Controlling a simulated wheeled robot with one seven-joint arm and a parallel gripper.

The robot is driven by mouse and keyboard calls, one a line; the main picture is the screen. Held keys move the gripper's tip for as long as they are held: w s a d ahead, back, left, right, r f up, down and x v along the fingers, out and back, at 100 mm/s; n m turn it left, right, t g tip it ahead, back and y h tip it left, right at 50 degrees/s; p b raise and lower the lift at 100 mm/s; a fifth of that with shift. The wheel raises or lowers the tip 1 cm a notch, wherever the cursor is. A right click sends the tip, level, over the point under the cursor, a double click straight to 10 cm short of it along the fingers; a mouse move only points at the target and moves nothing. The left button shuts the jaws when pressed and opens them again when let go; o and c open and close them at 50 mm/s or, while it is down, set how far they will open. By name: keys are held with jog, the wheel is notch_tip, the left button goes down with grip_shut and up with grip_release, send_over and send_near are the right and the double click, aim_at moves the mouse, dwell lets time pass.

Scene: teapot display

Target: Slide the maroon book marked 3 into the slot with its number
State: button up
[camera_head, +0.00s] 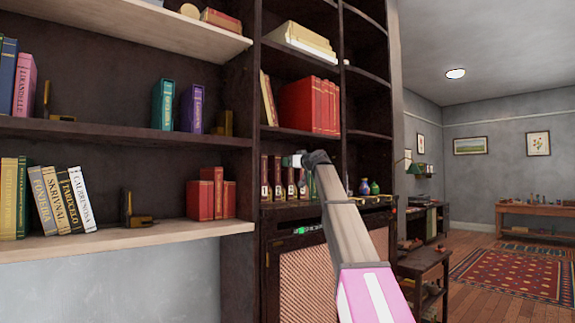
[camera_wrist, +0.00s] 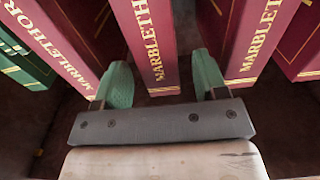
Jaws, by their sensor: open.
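Several maroon books with gold lettering stand side by side in the wrist view. One maroon book (camera_wrist: 153,45) stands between the two green fingertips of my gripper (camera_wrist: 162,82), which is open, with a finger on either side. I see no clear contact. Its number does not show there, so I cannot tell whether it is book 3. In the head view a row of dark maroon spines (camera_head: 277,178) with small pale marks stands in a cabinet bay, the marks too small to read surely. My gripper (camera_head: 292,160) is at this row, its fingers mostly hidden. I cannot make out the numbered slot.
A green book (camera_wrist: 22,62) stands left of the maroon ones. Small vases (camera_head: 369,187) stand just right of my arm.

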jog(key=v, duration=0.7)
jog(key=shift+s, duration=0.15)
jog(key=shift+d, duration=0.1)
